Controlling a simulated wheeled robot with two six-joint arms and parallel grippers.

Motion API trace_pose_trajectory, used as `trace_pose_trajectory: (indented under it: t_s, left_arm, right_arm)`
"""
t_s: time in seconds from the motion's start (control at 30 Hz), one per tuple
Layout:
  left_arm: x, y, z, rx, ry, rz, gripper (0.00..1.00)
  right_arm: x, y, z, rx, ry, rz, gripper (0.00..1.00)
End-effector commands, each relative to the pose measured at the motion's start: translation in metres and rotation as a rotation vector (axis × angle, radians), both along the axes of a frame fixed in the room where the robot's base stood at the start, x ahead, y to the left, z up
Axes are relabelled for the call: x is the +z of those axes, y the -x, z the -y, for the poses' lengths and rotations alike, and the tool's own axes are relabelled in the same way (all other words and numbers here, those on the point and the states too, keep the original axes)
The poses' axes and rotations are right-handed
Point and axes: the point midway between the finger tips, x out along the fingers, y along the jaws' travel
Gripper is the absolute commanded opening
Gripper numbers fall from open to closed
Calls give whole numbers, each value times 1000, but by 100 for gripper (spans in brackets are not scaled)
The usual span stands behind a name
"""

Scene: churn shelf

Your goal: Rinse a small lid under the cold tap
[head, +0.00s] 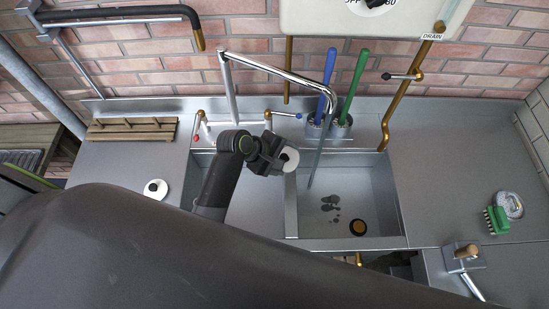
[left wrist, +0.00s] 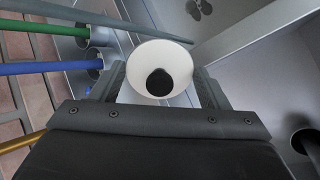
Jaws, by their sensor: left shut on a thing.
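My left gripper (head: 272,152) is shut on a small white lid (head: 289,159), held above the sink near the divider between the basins. In the left wrist view the lid (left wrist: 180,57) shows as a white round piece with a black centre, between the fingers (left wrist: 160,90). The chrome tap (head: 270,68) arches over the right basin. A thin grey-blue streak, which looks like running water (head: 318,155), drops from its spout into that basin. In the head view the lid is left of the streak, apart from it. The blue-tipped tap lever (head: 298,115) points right. My right gripper is not in view.
A second white lid with a black knob (head: 156,188) lies on the left counter. Blue (head: 328,80) and green (head: 355,85) handles stand in holders behind the sink. A brass drain pipe (head: 405,85) stands right. Dark wet-looking patches (head: 330,203) mark the right basin floor.

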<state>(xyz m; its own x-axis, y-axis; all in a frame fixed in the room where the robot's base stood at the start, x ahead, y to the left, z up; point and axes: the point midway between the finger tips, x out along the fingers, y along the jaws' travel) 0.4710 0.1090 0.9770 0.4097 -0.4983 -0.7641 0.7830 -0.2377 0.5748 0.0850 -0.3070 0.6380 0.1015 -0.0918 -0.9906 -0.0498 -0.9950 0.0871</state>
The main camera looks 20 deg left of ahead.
Motion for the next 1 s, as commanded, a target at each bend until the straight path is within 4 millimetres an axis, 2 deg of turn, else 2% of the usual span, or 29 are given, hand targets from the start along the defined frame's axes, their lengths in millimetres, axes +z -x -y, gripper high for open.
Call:
trace_pose_trajectory:
  t_s: [0.6, 1.0]
  left_arm:
    - [-18, -38, 47, -1, 1, 1, 46]
    - [-24, -51, 62, 0, 0, 1, 46]
  right_arm:
    - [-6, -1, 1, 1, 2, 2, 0]
    - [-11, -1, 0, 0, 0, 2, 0]
